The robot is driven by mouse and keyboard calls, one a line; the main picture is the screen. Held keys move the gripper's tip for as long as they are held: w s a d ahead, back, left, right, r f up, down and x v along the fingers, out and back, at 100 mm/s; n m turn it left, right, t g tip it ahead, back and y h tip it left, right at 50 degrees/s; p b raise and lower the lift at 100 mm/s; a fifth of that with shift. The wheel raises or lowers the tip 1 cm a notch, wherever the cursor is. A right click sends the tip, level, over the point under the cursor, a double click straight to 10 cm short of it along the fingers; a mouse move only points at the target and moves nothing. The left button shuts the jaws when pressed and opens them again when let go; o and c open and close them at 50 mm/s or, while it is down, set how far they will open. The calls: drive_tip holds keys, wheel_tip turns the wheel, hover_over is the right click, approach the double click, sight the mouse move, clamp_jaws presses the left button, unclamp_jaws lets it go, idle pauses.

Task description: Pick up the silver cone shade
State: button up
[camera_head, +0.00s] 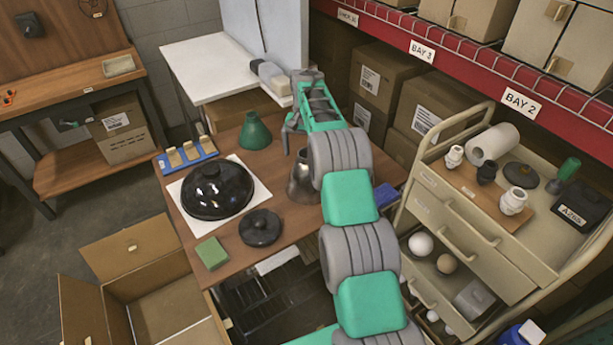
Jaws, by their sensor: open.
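The silver cone shade (303,184) stands on the brown wooden table (229,240), wide end down and narrow end up. Its right side is hidden behind my arm. My gripper (301,138) is above the shade in the picture, apart from it, with one grey finger visible on the left side. The gripper is open, and nothing shows between the fingers. The other fingertip is hidden by my arm, so the exact gap to the shade cannot be told.
A green cone shade (255,132), a glossy black dome (217,189) on a white sheet, a dark round base (260,227), a green block (212,253) and a blue tray (187,155) share the table. A beige cart (437,185) stands close on the right.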

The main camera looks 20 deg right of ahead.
sight(307, 172)
drive_tip(key=f, duration=0.1)
drive_tip(key=f+p, duration=0.1)
drive_tip(key=f, duration=0.1)
drive_tip(key=f+p, duration=0.1)
drive_tip(key=f, duration=0.1)
drive_tip(key=shift+d+f, duration=0.25)
drive_tip(key=shift+d, duration=0.05)
drive_tip(key=c, duration=1.8)
drive_tip(key=shift+r, duration=0.1)
drive_tip(key=shift+c, duration=0.8)
